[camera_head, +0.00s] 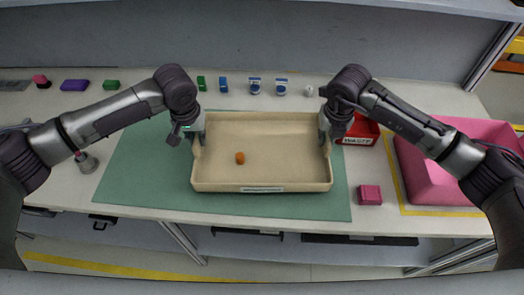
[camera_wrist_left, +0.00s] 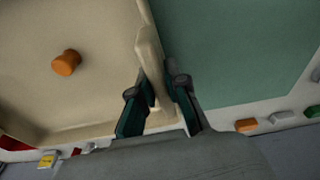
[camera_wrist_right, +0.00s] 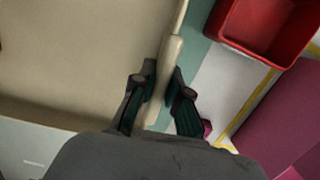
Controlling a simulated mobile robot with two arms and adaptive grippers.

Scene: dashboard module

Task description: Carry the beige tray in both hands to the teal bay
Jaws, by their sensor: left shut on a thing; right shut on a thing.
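The beige tray (camera_head: 290,152) is over the right part of the teal bay (camera_head: 140,165), a green-teal mat area on the bench. I cannot tell whether it touches the mat. A small orange piece (camera_head: 240,158) lies inside the tray; it also shows in the left wrist view (camera_wrist_left: 66,62). My left gripper (camera_head: 198,138) is shut on the tray's left wall, with the wall between its fingers in the left wrist view (camera_wrist_left: 158,98). My right gripper (camera_head: 326,137) is shut on the right wall, which shows between its fingers in the right wrist view (camera_wrist_right: 160,98).
A red bin (camera_head: 362,136) stands just right of my right gripper. A large pink bin (camera_head: 450,180) is at the right inside yellow lines. A pink block (camera_head: 370,195) lies right of the tray. Several small items, including a purple block (camera_head: 75,86), line the back.

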